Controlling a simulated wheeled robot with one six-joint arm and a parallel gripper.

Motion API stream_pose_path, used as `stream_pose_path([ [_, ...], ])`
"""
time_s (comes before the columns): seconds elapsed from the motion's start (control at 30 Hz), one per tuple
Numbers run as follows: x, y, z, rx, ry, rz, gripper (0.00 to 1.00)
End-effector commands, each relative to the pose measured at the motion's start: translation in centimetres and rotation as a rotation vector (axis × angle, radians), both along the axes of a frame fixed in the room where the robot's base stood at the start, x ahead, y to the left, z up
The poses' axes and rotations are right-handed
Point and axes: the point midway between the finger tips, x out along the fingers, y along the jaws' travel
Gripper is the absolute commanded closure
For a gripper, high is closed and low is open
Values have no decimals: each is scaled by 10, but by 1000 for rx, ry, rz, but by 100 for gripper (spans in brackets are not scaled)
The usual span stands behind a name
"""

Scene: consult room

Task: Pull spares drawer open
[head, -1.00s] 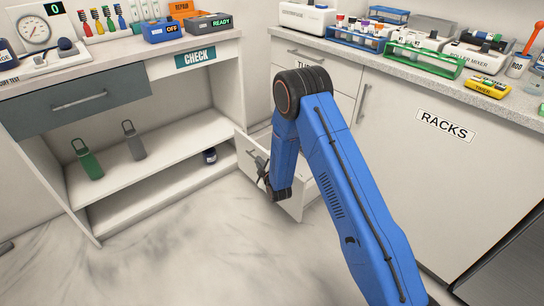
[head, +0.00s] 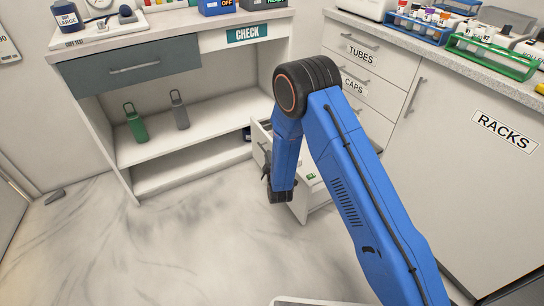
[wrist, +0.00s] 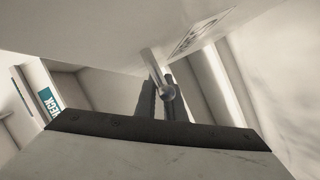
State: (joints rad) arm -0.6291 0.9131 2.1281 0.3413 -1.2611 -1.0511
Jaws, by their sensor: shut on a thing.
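The spares drawer (head: 299,202) is the low white drawer under the one labelled CAPS, and it stands partly open. Its own label is not readable in the head view. A small green item shows inside it, beside my arm. My gripper (head: 268,178) is at the drawer's front, partly hidden by my blue arm. In the wrist view, the fingers of my gripper (wrist: 160,98) are closed around the end of the bar handle (wrist: 154,66) on the white drawer front (wrist: 115,40). A label on that front is seen at a steep angle.
Drawers labelled TUBES (head: 362,54) and CAPS (head: 356,82) are shut above. A RACKS cupboard (head: 465,170) is shut at right. The marble floor in front is clear.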

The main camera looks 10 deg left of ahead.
Motion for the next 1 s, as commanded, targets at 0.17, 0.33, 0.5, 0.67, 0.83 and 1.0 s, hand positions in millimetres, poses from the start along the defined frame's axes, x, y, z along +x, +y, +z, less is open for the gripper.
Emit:
stream_pose_path([
  [0.17,0,0,0,0,1,1,100],
  [0.33,0,1,0,0,1,1,76],
  [0.5,0,0,0,0,0,0,72],
  [0.67,0,0,0,0,0,0,72],
  [0.83,-12,-3,3,0,1,2,72],
  [1.0,-40,-11,9,0,2,1,72],
])
